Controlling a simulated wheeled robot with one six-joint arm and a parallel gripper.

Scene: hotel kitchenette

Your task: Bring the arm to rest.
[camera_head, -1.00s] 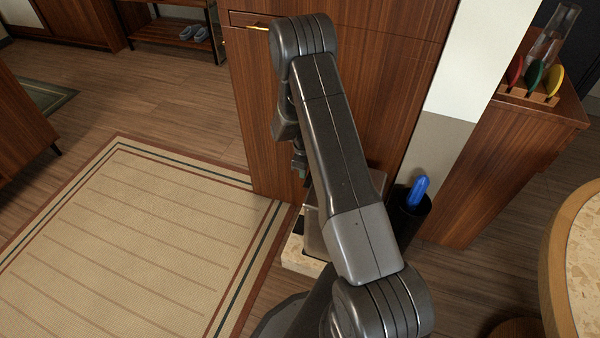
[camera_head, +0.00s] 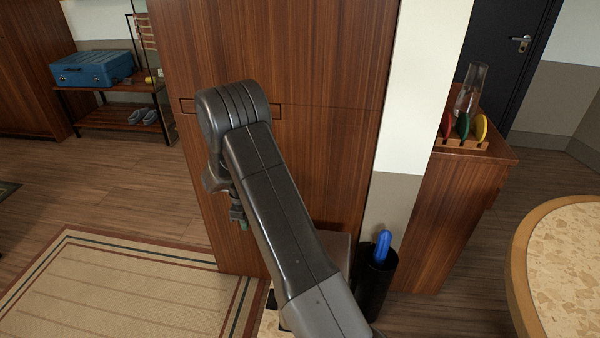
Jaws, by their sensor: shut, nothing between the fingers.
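My arm is raised and bent, and its dark links cross the middle of the camera_head view. My gripper (camera_head: 241,219) hangs below the bent elbow, partly hidden by the forearm link. It is small and dark, shut and empty. It hangs in front of the tall wooden cabinet (camera_head: 330,150), and I cannot tell how far it is from the door.
A black bin (camera_head: 375,290) with a blue item (camera_head: 382,246) stands right of my arm. A wooden counter (camera_head: 455,215) holds a rack of coloured discs (camera_head: 463,144). A round table (camera_head: 560,262) is at right. Free floor and a striped rug (camera_head: 120,290) lie left.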

